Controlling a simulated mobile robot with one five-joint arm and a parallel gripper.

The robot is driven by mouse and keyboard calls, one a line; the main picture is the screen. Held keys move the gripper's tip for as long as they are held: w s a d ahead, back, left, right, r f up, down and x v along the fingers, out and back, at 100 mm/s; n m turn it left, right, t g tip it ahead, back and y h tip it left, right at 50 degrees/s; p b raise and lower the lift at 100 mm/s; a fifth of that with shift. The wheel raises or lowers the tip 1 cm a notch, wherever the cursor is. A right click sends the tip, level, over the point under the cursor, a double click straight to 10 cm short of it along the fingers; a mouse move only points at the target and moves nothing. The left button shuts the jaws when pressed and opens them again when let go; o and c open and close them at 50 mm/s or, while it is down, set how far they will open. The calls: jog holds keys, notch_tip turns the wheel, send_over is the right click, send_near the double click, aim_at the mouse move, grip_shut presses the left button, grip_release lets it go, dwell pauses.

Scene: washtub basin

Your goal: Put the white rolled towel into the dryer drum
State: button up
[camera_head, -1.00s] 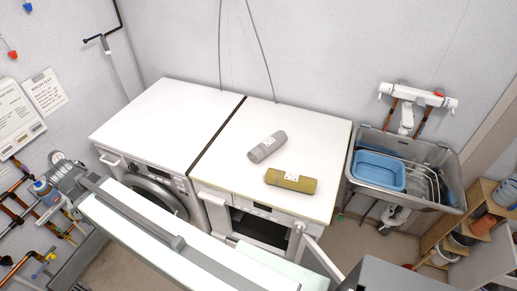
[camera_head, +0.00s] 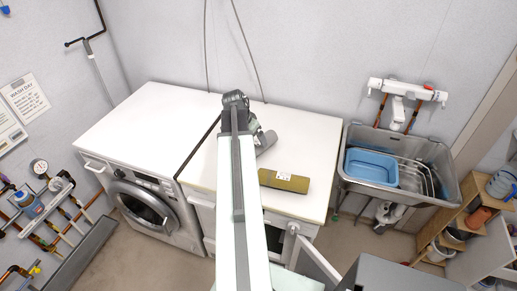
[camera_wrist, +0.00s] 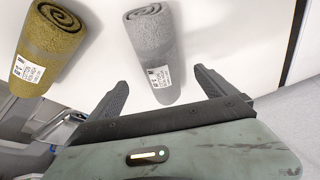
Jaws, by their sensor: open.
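The rolled towel, light grey in the pictures, lies on the right machine's white top (camera_head: 310,135). My gripper (camera_wrist: 160,78) is open and empty, with one finger to each side of the towel's near end; contact cannot be told. In the head view my gripper (camera_head: 252,126) is mostly behind my arm. The right machine's front has a dark opening (camera_head: 274,238), partly hidden, with its door (camera_head: 316,260) swung open.
An olive rolled towel (camera_head: 284,181) lies close to the grey one; it also shows in the wrist view (camera_wrist: 42,45). A washing machine (camera_head: 145,205) with a shut round door stands on the left. A sink (camera_head: 400,150) with a blue basin (camera_head: 371,167) is at the right.

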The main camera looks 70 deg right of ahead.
aim_at(257, 142)
jog(key=shift+b+x, duration=1.1)
jog(key=shift+x, duration=0.05)
jog(key=b+x, duration=0.5)
jog(key=shift+s+d+f, duration=0.1)
jog(key=shift+s+f, duration=0.1)
jog(key=shift+f, duration=0.2)
jog(key=shift+r, duration=0.2)
jog(key=c, duration=1.7)
